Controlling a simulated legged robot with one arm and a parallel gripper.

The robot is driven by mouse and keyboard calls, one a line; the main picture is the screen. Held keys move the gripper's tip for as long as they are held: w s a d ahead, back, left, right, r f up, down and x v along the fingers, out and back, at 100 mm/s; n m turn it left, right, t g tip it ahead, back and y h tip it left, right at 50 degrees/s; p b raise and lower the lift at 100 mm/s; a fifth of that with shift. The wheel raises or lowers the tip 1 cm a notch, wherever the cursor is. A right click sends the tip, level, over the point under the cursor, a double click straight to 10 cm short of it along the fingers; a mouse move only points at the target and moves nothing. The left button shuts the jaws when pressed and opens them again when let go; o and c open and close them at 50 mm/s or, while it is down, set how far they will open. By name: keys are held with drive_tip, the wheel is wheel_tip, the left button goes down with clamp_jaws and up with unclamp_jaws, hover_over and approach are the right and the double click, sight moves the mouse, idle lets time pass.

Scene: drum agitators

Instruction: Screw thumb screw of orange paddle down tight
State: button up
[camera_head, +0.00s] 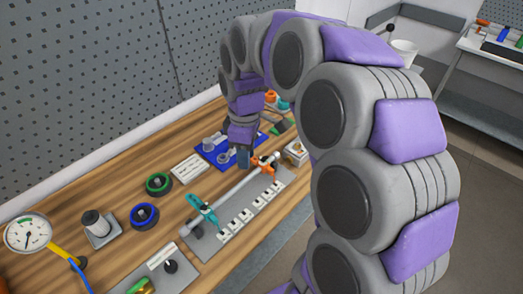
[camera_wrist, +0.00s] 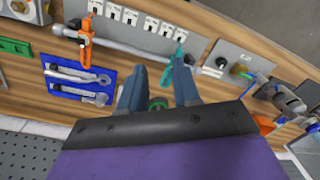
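The orange paddle (camera_head: 266,165) is clamped around a pale horizontal shaft (camera_head: 238,187) near its far end. In the wrist view the orange paddle (camera_wrist: 86,42) is left of my fingers, apart from them. Its thumb screw is too small to make out. A teal paddle (camera_head: 204,211) is on the near end of the shaft; in the wrist view it (camera_wrist: 170,68) shows close to my right fingertip, and I cannot tell if they touch. My gripper (camera_wrist: 158,65) is open, with nothing held between its fingers. In the head view my gripper (camera_head: 243,157) hangs above the bench.
A plate with several white blocks (camera_head: 243,217) lies along the shaft. A blue tray (camera_wrist: 72,91) with wrenches, green (camera_head: 158,183) and blue (camera_head: 144,215) round knobs and a pressure gauge (camera_head: 28,233) are on the wooden bench. A grey pegboard wall (camera_head: 80,90) stands behind.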

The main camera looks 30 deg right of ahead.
drive_tip(key=w+d+n+p, duration=0.1)
drive_tip(key=w+d+n, duration=0.3)
drive_tip(key=w, duration=0.5)
drive_tip(key=n, duration=0.1)
hover_over(263, 159)
wheel_tip(263, 159, down, 3)
drive_tip(key=shift+t+h, duration=0.3)
drive_tip(key=f, duration=0.8)
drive_tip(key=f+b, duration=0.1)
drive_tip(key=f, duration=0.8)
drive_tip(key=shift+w+d+f, duration=0.15)
drive_tip(key=shift+w+f, duration=0.05)
clamp_jaws()
